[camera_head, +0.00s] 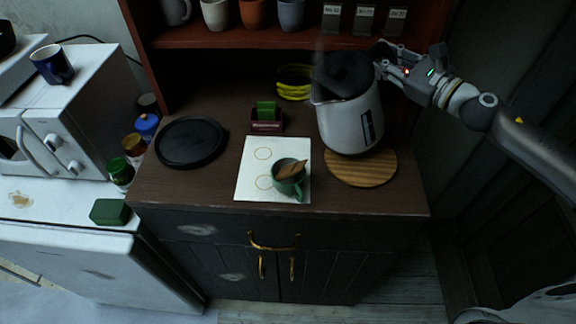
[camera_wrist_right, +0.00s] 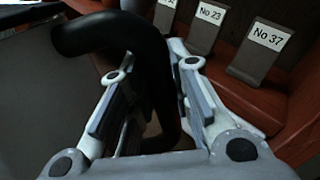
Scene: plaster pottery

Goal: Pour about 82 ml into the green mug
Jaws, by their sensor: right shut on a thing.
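The green mug (camera_head: 289,186) stands on a white sheet (camera_head: 245,170) with ring marks; something brown and flat shows at its mouth. A white kettle (camera_head: 348,120) with a black lid is above or on the round wooden board (camera_head: 360,170); I cannot tell if it touches. The kettle looks close to upright, its spout toward the left. My right gripper (camera_head: 388,62) is shut on the kettle's handle behind the body. In the right wrist view the black handle (camera_wrist_right: 150,65) lies between the fingers (camera_wrist_right: 150,105). My left gripper is not in view.
A black round plate (camera_head: 191,142) lies left of the sheet. A small red holder (camera_head: 266,122) with green packets and yellow rings (camera_head: 294,82) stand behind. A shelf (camera_head: 230,38) with cups and numbered tags overhangs the back. A microwave (camera_head: 60,110) is at left.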

